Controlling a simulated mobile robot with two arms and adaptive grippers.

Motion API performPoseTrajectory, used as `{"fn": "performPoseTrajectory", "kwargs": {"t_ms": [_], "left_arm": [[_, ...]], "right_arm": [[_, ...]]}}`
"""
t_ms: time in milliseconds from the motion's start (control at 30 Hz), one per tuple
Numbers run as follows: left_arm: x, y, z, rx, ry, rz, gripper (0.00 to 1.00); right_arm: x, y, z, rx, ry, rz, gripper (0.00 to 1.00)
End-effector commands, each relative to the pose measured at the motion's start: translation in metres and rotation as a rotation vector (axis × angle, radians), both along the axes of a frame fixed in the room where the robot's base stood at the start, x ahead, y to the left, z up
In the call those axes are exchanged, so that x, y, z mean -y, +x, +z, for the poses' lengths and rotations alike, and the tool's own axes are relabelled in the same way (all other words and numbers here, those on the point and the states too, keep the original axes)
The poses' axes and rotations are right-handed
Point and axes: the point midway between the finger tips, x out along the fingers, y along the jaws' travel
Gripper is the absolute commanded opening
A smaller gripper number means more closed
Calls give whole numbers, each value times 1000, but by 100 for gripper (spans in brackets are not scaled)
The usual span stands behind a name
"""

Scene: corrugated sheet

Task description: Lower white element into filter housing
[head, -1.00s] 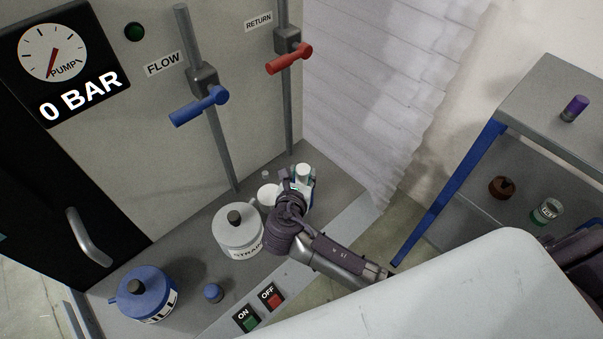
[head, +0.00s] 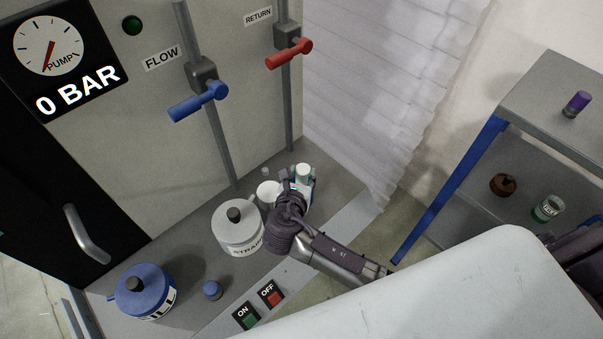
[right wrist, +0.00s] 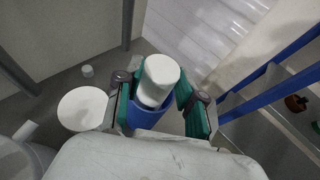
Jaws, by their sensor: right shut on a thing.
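The white element (head: 303,169) is a rounded white cylinder, seen between the fingers of my right gripper (head: 302,182) in the head view. In the right wrist view the white element (right wrist: 160,76) stands slightly tilted between the green finger pads, and my right gripper (right wrist: 164,100) is shut on it. The blue filter housing (right wrist: 146,116) shows around and below the element's lower end. That end is hidden inside or behind the housing's rim, and I cannot tell how deep it sits. My left gripper is not in view.
A white round piece (right wrist: 82,108) lies beside the gripper. ON and OFF buttons (head: 258,305) are at the front. A shelf (head: 560,95) stands right.

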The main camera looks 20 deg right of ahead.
Motion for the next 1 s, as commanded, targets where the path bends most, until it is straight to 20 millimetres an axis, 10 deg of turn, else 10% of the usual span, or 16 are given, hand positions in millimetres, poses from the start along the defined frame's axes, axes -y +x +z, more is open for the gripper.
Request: {"fn": "performPoseTrajectory", "kwargs": {"t_ms": [1000], "left_arm": [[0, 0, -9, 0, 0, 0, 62]], "right_arm": [[0, 0, -16, 0, 0, 0, 4]]}}
